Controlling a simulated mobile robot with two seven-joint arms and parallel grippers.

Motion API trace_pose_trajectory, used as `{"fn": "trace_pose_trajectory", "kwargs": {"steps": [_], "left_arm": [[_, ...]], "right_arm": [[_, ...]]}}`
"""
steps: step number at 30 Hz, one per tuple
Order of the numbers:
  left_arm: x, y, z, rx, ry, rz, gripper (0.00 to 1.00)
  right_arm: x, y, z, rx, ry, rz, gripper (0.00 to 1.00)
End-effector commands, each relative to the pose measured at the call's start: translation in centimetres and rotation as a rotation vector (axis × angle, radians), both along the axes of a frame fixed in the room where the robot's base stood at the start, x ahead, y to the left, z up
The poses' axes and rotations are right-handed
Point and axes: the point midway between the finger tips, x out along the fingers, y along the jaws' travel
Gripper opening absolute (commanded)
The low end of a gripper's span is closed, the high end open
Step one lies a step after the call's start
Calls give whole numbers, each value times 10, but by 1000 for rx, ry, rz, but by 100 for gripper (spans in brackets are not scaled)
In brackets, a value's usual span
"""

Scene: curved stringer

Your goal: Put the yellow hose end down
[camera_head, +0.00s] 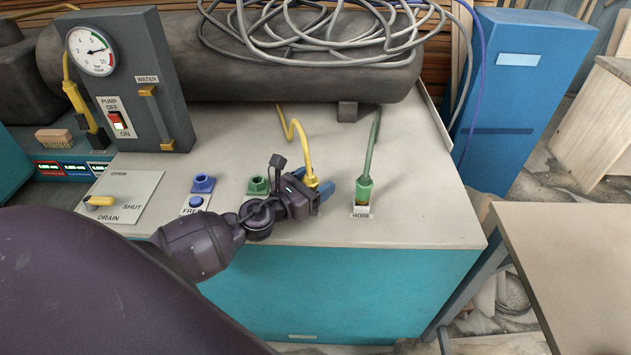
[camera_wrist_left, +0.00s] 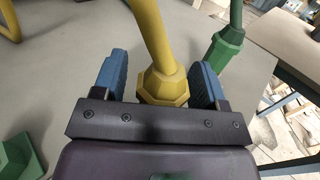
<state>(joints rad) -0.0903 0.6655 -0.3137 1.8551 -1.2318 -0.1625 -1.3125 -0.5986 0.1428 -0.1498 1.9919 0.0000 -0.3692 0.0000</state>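The yellow hose end (camera_head: 311,181) has a faceted collar and is at the bench top, left of the green hose end. Its hose rises behind it. My left gripper (camera_head: 322,190) is low over the bench with its blue fingers on either side of the yellow hose end. In the left wrist view, the yellow hose end (camera_wrist_left: 163,85) stands between the two fingers, with a visible gap at the left finger, so the gripper looks open around it. What lies under the collar is hidden. My right gripper is not in view.
A green hose end (camera_head: 364,190) stands in a labelled holder to the right. A green socket (camera_head: 258,185) and a blue socket (camera_head: 204,183) are to the left. A gauge panel (camera_head: 130,80) and a dark tank (camera_head: 300,65) stand behind. The bench top is clear at right.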

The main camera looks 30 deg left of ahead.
Motion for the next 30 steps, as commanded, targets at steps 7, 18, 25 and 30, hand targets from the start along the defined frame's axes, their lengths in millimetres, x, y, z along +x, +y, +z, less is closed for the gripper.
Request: {"fn": "trace_pose_trajectory", "kwargs": {"steps": [7,18,25,30], "left_arm": [[0,0,1,0,0,0,66],[-36,9,0,0,2,0,66],[-72,17,0,-1,2,0,66],[-95,22,0,-1,2,0,66]], "right_arm": [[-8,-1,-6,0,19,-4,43],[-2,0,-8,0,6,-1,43],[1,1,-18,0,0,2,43],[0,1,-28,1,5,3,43]]}}
